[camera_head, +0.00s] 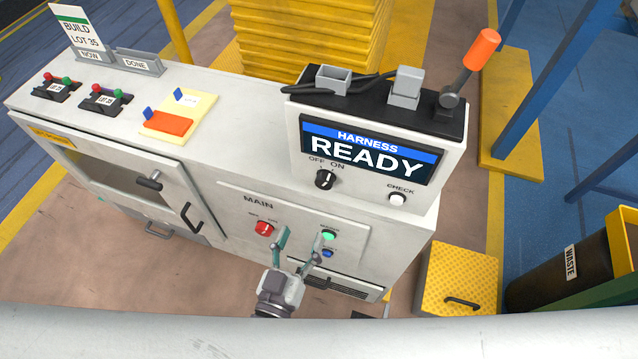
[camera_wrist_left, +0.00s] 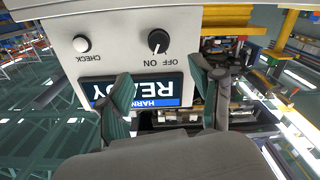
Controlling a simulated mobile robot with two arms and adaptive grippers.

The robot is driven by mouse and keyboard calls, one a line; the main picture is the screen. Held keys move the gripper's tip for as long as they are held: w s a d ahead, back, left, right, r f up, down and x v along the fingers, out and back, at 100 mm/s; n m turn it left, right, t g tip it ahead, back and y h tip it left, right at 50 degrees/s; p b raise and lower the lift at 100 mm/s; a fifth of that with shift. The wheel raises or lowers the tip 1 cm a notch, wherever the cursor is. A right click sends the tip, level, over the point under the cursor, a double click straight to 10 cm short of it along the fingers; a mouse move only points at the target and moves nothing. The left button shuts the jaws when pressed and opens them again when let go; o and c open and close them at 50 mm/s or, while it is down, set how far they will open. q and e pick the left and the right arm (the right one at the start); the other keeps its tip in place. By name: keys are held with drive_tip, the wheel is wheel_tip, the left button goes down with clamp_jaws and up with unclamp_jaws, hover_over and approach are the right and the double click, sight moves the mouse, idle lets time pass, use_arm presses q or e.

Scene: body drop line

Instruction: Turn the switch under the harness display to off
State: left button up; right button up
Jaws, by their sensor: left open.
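The harness display (camera_head: 368,151) reads HARNESS READY on the upright grey box; it shows upside down in the left wrist view (camera_wrist_left: 172,91). Below it is the black rotary switch (camera_head: 325,180) with OFF and ON labels, also in the left wrist view (camera_wrist_left: 158,41). My left gripper (camera_head: 300,240) is open and empty, below the switch in the head view, in front of the MAIN panel. Its fingers show in the left wrist view (camera_wrist_left: 162,100). My right gripper is not in view.
The MAIN panel (camera_head: 290,213) carries a red knob (camera_head: 264,229), a green button (camera_head: 328,236) and a blue button (camera_head: 327,253). An orange-tipped lever (camera_head: 482,49) stands on the box top. A yellow step box (camera_head: 459,280) stands right of the cabinet.

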sight(322, 186)
use_arm(q)
drive_tip(key=p+x, duration=0.1)
drive_tip(key=x, duration=1.1)
drive_tip(key=shift+w+d+f, duration=0.1)
drive_tip(key=shift+w+d, duration=0.15)
drive_tip(key=shift+w, duration=0.3)
